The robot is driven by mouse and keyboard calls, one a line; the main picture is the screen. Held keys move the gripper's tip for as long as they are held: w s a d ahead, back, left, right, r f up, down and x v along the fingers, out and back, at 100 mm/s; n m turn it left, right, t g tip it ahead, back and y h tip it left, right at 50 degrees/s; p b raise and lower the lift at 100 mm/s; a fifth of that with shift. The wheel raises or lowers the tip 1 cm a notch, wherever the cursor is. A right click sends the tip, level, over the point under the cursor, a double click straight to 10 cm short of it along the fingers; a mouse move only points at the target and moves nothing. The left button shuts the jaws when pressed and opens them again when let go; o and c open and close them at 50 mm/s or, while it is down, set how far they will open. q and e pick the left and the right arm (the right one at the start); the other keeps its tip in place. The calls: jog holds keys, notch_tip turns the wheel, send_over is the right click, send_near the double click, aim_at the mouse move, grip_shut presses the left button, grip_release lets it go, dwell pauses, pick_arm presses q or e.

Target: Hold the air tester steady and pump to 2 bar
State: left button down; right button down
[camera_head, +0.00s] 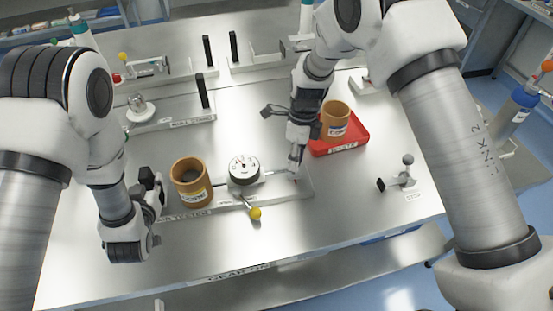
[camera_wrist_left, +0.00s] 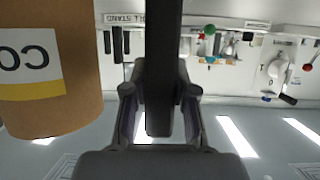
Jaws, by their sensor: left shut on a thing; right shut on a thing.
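The air tester stands on a pale base plate (camera_head: 285,197) at the front middle of the table. It carries a round white dial gauge (camera_head: 243,169) and a lever with a yellow ball (camera_head: 255,213). A brown labelled core (camera_head: 190,183) stands upright at its left; the core also fills the left of the left wrist view (camera_wrist_left: 45,70). My left gripper (camera_head: 150,190) is shut on a dark upright bar (camera_wrist_left: 163,50) beside the core. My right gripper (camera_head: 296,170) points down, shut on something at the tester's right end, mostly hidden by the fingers. The gauge reading is too small to tell.
Another brown core (camera_head: 336,115) stands on a red tray (camera_head: 345,143) behind and right of my right gripper. Fixtures with black uprights (camera_head: 207,52) line the back. A small grey device (camera_head: 404,173) stands at right. The table front is clear.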

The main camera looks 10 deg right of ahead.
jog(key=c, duration=0.8)
grip_release()
jog(key=shift+f, duration=0.15)
jog(key=r, duration=0.4)
jog(key=w+d+r, duration=0.1)
jog(key=r, duration=0.7)
jog(key=shift+w+d, duration=0.2)
jog(key=shift+d, duration=0.05)
